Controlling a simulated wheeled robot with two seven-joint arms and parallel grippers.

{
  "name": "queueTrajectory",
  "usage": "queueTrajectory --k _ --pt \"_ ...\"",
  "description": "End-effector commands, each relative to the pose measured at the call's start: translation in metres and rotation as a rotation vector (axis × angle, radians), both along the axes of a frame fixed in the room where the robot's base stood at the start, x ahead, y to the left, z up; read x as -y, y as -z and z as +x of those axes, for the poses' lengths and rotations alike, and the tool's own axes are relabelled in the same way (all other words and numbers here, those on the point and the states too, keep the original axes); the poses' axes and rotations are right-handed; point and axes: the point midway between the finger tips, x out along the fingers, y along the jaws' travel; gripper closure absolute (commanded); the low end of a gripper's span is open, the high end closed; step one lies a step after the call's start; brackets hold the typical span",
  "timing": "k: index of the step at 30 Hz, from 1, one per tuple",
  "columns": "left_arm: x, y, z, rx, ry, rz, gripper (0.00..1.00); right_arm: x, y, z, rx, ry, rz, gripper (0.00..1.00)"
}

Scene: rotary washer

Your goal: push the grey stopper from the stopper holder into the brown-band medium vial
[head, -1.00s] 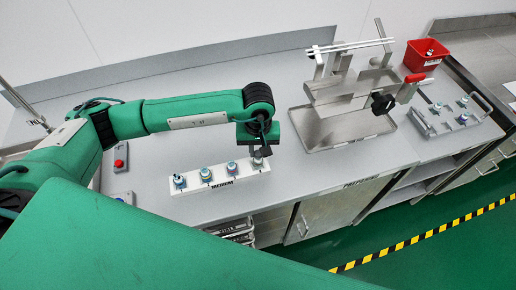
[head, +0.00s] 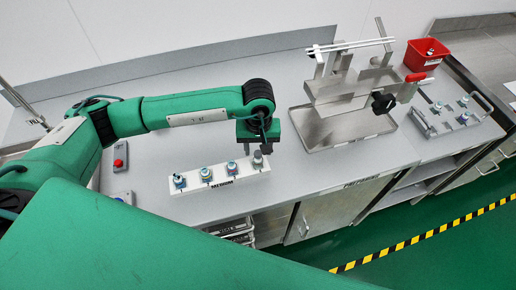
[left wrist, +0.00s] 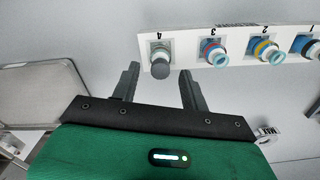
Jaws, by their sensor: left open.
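The white rack marked MEDIUM (head: 222,184) stands on the grey bench and holds several items in a row. The grey stopper (head: 258,157) is upright at its right end. In the left wrist view the grey stopper (left wrist: 160,64) is at slot 4. What lies under it is mostly hidden, and I cannot make out a brown band there. My left gripper (head: 258,147) is just above that end, open. In the left wrist view its fingers (left wrist: 159,72) are apart on either side of the stopper, with gaps. My right gripper is not in view.
A red-banded vial (left wrist: 213,51) and a yellow-banded vial (left wrist: 265,51) stand beside slot 4. A metal rotary device (head: 345,90) on a tray is to the right. A red bin (head: 427,54) and a metal carrier (head: 455,118) are farther right. Bench behind the rack is clear.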

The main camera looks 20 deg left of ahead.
Motion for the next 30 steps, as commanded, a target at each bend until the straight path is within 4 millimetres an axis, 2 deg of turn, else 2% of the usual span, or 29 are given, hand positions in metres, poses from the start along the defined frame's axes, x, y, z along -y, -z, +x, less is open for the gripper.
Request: queueTrajectory --k 5,9,16,21,30 --pt "0.000 -0.031 0.002 0.007 0.002 -0.002 0.55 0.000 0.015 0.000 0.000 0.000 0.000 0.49" --pt "0.000 -0.064 0.001 0.009 0.002 0.000 0.55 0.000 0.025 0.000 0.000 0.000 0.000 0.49" --pt "0.000 -0.108 0.000 0.005 0.002 0.001 0.55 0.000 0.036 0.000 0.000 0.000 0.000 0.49" --pt "0.000 -0.125 0.000 0.003 0.002 0.001 0.55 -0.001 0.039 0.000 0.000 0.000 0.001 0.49" --pt "0.000 -0.130 0.000 0.000 0.002 0.001 0.55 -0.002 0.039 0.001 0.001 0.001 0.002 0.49"
